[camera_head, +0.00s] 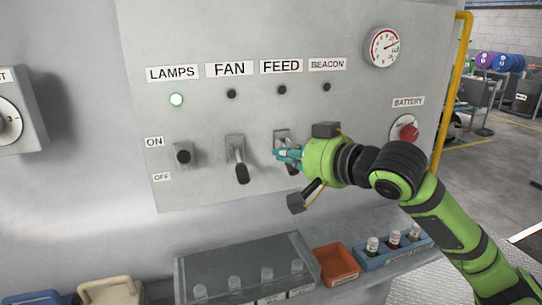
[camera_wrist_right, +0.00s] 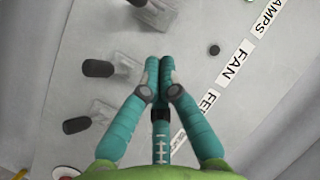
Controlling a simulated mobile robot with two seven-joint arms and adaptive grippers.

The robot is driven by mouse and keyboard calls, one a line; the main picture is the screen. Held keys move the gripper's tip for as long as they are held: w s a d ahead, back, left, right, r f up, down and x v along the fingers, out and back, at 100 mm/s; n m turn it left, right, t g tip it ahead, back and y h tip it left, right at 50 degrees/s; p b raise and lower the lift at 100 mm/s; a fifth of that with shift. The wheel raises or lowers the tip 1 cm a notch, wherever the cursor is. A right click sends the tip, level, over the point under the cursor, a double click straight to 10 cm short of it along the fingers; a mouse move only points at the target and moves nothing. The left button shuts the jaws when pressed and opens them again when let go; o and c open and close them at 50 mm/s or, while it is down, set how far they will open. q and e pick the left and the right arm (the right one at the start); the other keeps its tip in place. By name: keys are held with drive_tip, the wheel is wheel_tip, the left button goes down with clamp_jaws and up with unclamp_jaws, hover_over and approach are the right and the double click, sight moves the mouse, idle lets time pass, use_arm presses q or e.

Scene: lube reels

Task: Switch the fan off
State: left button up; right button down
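The grey panel shows a FAN label (camera_head: 229,69) above a dark indicator (camera_head: 231,94) and the fan switch (camera_head: 239,163). Its black-tipped lever points down, toward the OFF side. My right gripper (camera_head: 279,154) is at the panel, right of the fan lever in the head view, overlapping the feed switch (camera_head: 282,136) and partly hiding it. In the right wrist view the fingertips (camera_wrist_right: 160,64) are together with nothing between them. My left gripper is out of view.
A battery knob (camera_head: 408,133) and gauge (camera_head: 384,47) are on the right. Below are a clear-lidded box (camera_head: 240,262), an orange tray (camera_head: 336,264) and a blue bottle rack (camera_head: 390,253).

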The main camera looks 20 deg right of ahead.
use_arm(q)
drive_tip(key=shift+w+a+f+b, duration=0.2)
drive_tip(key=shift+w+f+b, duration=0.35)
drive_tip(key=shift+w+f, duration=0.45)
use_arm(e)
drive_tip(key=v, duration=0.4)
drive_tip(key=shift+s+d+f, duration=0.1)
drive_tip(key=shift+s+f, duration=0.05)
drive_tip(key=shift+s, duration=0.1)
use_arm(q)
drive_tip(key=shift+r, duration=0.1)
use_arm(e)
drive_tip(key=shift+w, duration=0.1)
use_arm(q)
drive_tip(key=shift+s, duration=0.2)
